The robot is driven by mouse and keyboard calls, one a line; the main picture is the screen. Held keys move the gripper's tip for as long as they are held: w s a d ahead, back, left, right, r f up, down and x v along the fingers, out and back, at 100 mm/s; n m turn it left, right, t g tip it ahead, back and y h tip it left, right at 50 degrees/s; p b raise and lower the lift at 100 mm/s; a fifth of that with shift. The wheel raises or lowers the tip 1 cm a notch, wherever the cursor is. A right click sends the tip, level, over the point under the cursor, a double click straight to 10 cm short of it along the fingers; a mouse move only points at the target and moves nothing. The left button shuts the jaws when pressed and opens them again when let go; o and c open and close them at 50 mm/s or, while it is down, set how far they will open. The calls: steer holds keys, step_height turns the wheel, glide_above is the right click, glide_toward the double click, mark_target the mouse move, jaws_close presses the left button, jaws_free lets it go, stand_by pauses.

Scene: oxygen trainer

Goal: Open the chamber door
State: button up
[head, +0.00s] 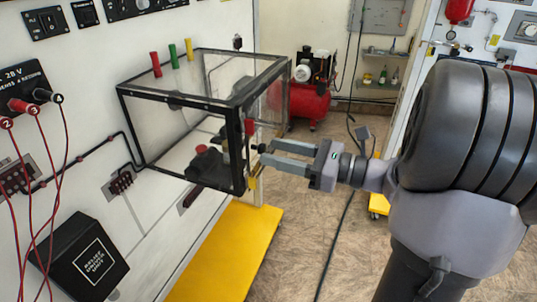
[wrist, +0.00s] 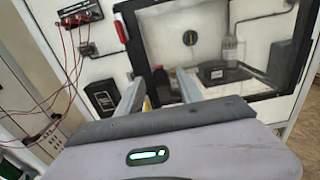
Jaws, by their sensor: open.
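The chamber (head: 190,100) is a clear box with a black frame, fixed to the white wall panel at left. Its door (head: 262,100) is the framed clear face on the right, and it looks flush with the box. The door also shows in the wrist view (wrist: 262,45), with a bottle, a dark box and a round black knob visible through it. My gripper (head: 265,153) is open at the door's lower near edge, with its fingers pointing left. In the wrist view my gripper (wrist: 160,78) overlaps the door's lower left corner. I cannot tell whether it touches.
A yellow base (head: 225,255) lies below the chamber. Red leads (head: 40,150) and a black relief valve unit (head: 80,258) are at left. A red compressor (head: 310,100) stands behind. The floor at centre is mostly clear, with a dark cable (head: 335,235) across it.

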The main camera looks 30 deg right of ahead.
steer(key=shift+x, duration=1.1)
jaws_close()
stand_by(0.6)
